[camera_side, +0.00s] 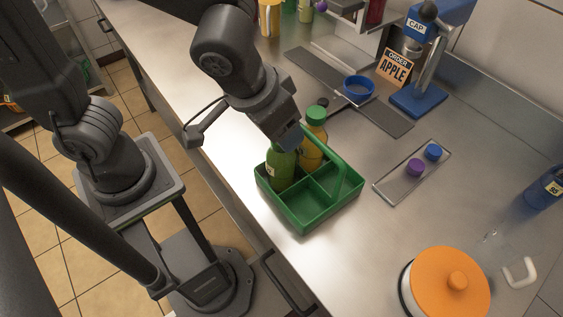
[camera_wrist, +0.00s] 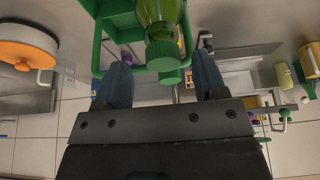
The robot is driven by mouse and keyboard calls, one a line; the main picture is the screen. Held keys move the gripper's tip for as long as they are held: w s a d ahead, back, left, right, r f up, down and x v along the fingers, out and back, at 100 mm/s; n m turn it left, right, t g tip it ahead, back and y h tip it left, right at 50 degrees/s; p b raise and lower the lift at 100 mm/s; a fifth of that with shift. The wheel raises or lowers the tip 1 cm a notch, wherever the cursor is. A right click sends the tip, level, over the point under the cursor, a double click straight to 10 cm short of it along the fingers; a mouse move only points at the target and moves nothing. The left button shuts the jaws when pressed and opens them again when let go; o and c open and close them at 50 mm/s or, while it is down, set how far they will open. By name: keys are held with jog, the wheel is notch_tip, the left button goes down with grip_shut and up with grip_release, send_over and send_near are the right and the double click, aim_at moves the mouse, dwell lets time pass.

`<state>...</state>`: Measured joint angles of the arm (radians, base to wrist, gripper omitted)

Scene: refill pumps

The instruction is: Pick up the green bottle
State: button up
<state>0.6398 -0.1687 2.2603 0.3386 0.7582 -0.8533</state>
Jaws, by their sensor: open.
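The green bottle (camera_side: 281,170) stands upright in a left compartment of the green caddy (camera_side: 312,222). My gripper (camera_side: 289,140) is just above it and hides its top in the side view. In the wrist view, my gripper (camera_wrist: 161,76) has its two fingers apart, with nothing held between them. The green bottle (camera_wrist: 157,12) shows at the top of that view, beyond the fingertips. An orange-yellow bottle with a green cap (camera_side: 313,135) stands in the caddy right behind the green one, close to my gripper.
The caddy's handle rises beside the bottles. A tray with a purple cap (camera_side: 415,167) and a blue cap (camera_side: 433,152) lies to the right. An orange-lidded pot (camera_side: 447,284) stands at front right.

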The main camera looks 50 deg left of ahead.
aim_at(282, 160)
jog(key=x, duration=0.3)
jog(key=shift+w+a+f, duration=0.1)
jog(key=shift+a+f, duration=0.1)
jog(key=shift+f, duration=0.05)
grip_shut()
dwell(0.4)
